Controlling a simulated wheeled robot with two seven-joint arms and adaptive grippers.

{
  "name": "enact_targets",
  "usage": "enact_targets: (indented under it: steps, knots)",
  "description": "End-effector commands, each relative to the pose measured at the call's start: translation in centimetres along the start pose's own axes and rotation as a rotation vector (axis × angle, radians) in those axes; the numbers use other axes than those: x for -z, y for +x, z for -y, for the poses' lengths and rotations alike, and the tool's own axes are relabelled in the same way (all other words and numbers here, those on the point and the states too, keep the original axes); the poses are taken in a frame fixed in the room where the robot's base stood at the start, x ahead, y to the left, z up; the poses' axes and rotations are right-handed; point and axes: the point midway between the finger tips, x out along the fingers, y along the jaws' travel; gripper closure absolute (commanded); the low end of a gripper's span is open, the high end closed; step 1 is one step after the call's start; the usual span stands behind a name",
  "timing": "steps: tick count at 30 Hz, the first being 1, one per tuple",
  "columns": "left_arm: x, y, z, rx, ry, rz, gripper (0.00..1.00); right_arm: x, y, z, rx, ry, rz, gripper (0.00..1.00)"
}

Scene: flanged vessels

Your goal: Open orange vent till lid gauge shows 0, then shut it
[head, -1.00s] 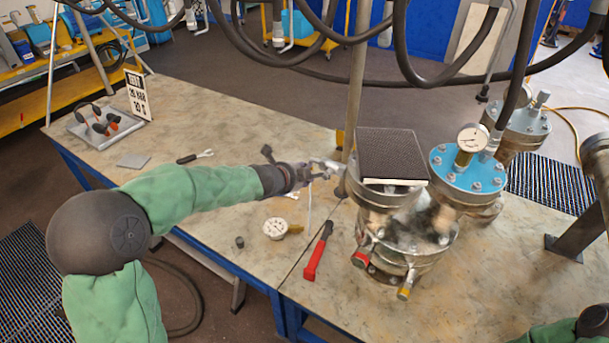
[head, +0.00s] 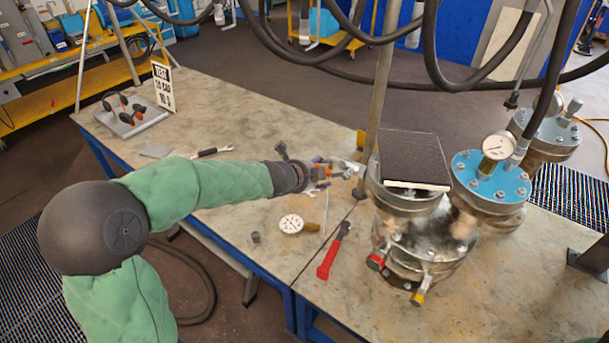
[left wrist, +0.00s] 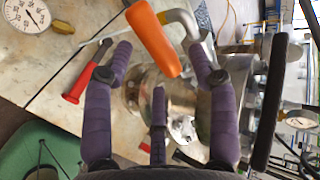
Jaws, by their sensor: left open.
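The orange vent handle (left wrist: 155,38) shows in the left wrist view, on a bent metal pipe (left wrist: 185,22) beside the steel vessel. My left gripper (left wrist: 160,65) is open, with its purple-wrapped fingers spread around the line of the handle; I cannot tell whether any finger touches it. In the head view my left gripper (head: 322,172) is just left of the vessel (head: 425,235) and mostly hides the handle. The blue lid (head: 490,182) carries a round white gauge (head: 497,147); its needle is too small to read. My right gripper is out of view.
A black mesh block (head: 412,158) sits on the vessel. A sign (head: 163,88) and tray (head: 130,118) stand far left. Hoses hang above.

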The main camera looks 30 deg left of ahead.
Motion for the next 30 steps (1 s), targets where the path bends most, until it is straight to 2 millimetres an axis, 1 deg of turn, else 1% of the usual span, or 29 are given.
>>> enact_targets:
  steps: [12,30]
  knots:
    - [0.0,-3.3,0.1,0.001,0.002,0.0,0.42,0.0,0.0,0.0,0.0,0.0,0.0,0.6]
    - [0.1,-7.0,0.0,0.003,0.003,-0.003,0.42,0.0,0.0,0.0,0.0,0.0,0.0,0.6]
